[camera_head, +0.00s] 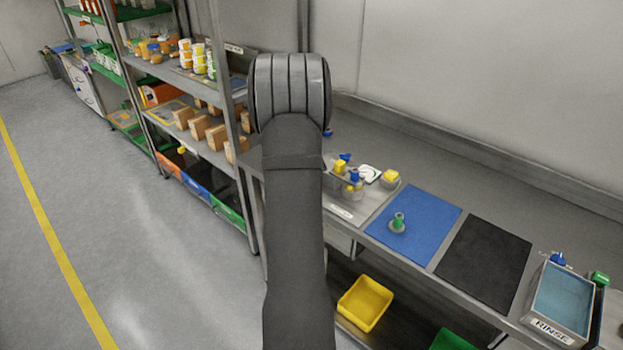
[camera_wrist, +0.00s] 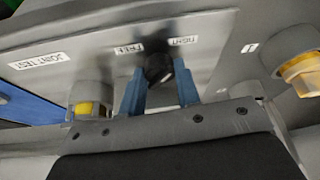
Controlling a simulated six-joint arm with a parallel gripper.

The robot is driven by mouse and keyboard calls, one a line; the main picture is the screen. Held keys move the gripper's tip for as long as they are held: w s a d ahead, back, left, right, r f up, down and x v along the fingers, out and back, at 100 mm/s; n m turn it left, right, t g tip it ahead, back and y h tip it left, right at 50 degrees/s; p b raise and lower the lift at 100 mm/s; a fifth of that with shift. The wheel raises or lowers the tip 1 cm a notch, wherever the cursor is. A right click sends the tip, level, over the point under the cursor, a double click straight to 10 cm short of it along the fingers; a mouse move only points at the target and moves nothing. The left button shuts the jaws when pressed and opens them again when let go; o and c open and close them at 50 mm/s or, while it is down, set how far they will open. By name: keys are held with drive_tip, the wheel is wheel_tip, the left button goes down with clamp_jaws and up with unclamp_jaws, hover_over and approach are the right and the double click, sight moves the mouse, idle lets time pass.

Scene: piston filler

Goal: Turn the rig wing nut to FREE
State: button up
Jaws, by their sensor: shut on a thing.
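In the wrist view the dark, rounded wing nut (camera_wrist: 158,68) stands on a grey metal plate (camera_wrist: 75,55). My gripper (camera_wrist: 160,90) has its two blue fingers on either side of the nut and is shut on it. Two upside-down labels sit just beyond the nut, one reading FREE (camera_wrist: 128,48) and one reading TIGHT (camera_wrist: 183,41). The nut lies between them, and its exact angle is hard to tell. In the head view my arm hides the gripper and the nut.
A yellow-capped fitting (camera_wrist: 90,108) is close left of the fingers, and an amber-ended fitting (camera_wrist: 298,72) is at right. In the head view, the bench holds a blue mat (camera_head: 425,222), a black mat (camera_head: 485,265) and a rinse tray (camera_head: 562,298). Shelves (camera_head: 235,150) stand left.

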drive_tip(key=shift+d+n+t+y, duration=0.15)
drive_tip(key=shift+n+y, duration=0.25)
drive_tip(key=shift+n, duration=0.65)
drive_tip(key=shift+a+n+t+y, duration=0.1)
drive_tip(key=shift+n+t+y, duration=0.25)
drive_tip(key=shift+n, duration=0.7)
drive_tip(key=o, duration=1)
drive_tip(key=shift+d, duration=0.1)
drive_tip(key=shift+m, duration=0.3)
